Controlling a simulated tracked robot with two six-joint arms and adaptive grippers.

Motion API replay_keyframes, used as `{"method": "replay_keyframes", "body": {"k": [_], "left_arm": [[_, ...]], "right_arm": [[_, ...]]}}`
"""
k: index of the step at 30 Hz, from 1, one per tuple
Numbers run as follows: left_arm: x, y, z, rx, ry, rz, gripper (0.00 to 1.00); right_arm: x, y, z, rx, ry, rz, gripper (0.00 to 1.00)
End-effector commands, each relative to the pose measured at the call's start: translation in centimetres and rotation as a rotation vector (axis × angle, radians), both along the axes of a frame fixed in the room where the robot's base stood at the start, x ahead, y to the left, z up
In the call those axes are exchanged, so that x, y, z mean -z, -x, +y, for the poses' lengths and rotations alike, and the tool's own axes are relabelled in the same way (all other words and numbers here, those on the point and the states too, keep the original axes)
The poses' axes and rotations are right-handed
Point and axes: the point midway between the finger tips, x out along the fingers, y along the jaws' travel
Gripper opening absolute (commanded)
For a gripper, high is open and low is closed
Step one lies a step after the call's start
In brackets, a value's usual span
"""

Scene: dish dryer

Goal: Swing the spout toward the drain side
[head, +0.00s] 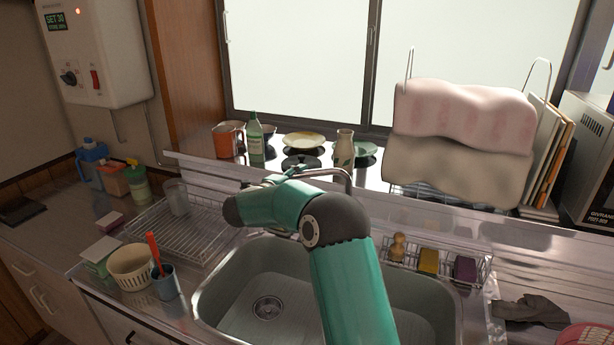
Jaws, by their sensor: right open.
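The faucet spout (342,172) is a thin silver curved pipe behind the sink. It arches above my bent green right arm, which hides its lower part and the faucet base. My right gripper (262,181) is small, dark and partly hidden behind my arm, left of the spout's arch. It is open, and I cannot tell whether it touches the spout or a faucet part. The round drain (266,308) lies in the left part of the steel sink (228,290). My left gripper is out of view.
A wire dish rack (185,236) stands left of the sink. A basket (130,266) and a blue cup (165,284) are at its front left. A caddy with a brush (397,246) and sponges (429,261) sits at the right back rim. Towels (460,150) hang behind.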

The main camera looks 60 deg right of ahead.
Motion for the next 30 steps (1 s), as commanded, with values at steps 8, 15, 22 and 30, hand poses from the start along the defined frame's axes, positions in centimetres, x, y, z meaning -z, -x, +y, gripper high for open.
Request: {"method": "replay_keyframes", "body": {"k": [8, 15, 22, 30], "left_arm": [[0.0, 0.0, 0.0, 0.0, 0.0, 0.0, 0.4], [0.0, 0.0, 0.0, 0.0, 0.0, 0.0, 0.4], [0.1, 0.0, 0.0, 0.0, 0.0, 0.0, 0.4], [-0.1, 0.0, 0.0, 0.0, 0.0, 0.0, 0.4]], "right_arm": [[-0.8, -0.5, 5.1, -0.004, 0.001, -0.002, 0.49], [-0.9, -0.5, 6.6, -0.001, 0.0, -0.001, 0.49], [-0.9, -0.5, 6.6, -0.001, 0.0, -0.001, 0.49], [-1.1, -0.5, 6.6, -0.001, 0.001, -0.001, 0.49]]}}
